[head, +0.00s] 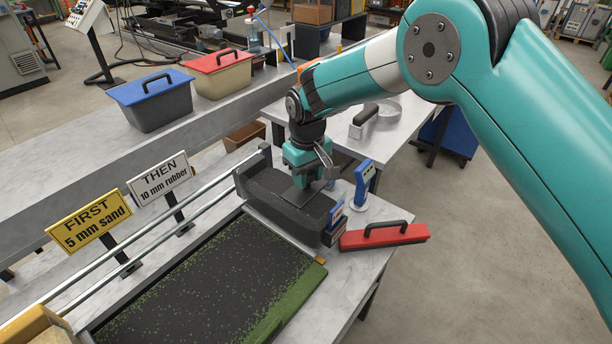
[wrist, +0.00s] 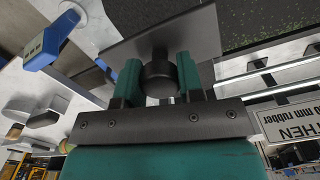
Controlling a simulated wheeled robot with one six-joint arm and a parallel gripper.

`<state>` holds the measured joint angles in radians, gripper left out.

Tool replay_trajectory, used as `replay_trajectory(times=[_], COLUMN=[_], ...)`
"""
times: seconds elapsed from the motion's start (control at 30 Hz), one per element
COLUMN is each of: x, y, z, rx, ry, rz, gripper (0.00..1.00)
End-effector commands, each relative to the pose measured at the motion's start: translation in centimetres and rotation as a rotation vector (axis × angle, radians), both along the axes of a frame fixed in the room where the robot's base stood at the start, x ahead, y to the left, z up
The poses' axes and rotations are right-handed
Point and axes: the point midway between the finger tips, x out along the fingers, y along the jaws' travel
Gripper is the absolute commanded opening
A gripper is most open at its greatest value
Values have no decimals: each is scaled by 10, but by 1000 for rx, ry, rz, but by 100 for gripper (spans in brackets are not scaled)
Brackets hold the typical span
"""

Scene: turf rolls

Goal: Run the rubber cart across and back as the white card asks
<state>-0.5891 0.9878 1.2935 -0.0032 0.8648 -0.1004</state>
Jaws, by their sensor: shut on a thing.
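The white card (head: 160,182) reads "THEN 10 mm rubber". A yellow card (head: 83,222) beside it reads "FIRST 5 mm sand". The dark grey cart (head: 268,209) sits at the right end of the rails, across the far right of the turf (head: 205,285). The turf is mostly black with green specks, greener along its right edge. My gripper (head: 307,165) is above the cart. In the wrist view its teal fingers (wrist: 160,80) are shut on a round black knob (wrist: 160,70) over a dark plate (wrist: 165,35). A tan cart (head: 38,328) is partly visible at the rails' left end.
Blue dials (head: 364,182) stand beside the grey cart. A red block with a black handle (head: 385,237) lies right of it. Blue-lidded (head: 152,100) and red-lidded (head: 217,72) bins stand on the back bench. Two metal rails (head: 185,215) run along the turf's far side.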

Motion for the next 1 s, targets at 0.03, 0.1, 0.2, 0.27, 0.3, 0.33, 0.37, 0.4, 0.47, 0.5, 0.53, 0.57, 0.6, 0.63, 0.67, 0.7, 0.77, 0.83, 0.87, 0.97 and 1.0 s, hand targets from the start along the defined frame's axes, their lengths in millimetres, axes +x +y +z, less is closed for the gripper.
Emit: replay_trajectory(times=[0.03,0.1,0.2,0.27,0.3,0.33,0.37,0.4,0.47,0.5,0.53,0.57,0.6,0.63,0.67,0.7,0.77,0.83,0.87,0.97,1.0], x=[5,6,6,6,5,5,4,4,3,3,3,3,3,3,3,3,3,3,3,3,3], y=[-3,-3,-4,-3,-3,-2,-2,-1,-1,0,0,0,0,0,1,1,1,0,0,0,0], z=[3,3,3,3,3,3,2,2,2,2,2,2,3,5,7,12,21,36,42,69,79], rx=[3,4,3,3,2,3,2,2,2,2,2,2,2,2,3,3,4,5,5,6,6], ry=[-13,-14,-14,-13,-12,-12,-11,-10,-9,-9,-9,-9,-9,-9,-9,-9,-11,-12,-12,-13,-13], rz=[-10,-12,-13,-12,-11,-10,-9,-8,-6,-6,-5,-5,-4,-4,-4,-4,-4,-5,-5,-5,-6], gripper=[0,0,44,58,61,61,61,61,61,61,61,61,61,61,61,61,61,61,61,61,61])
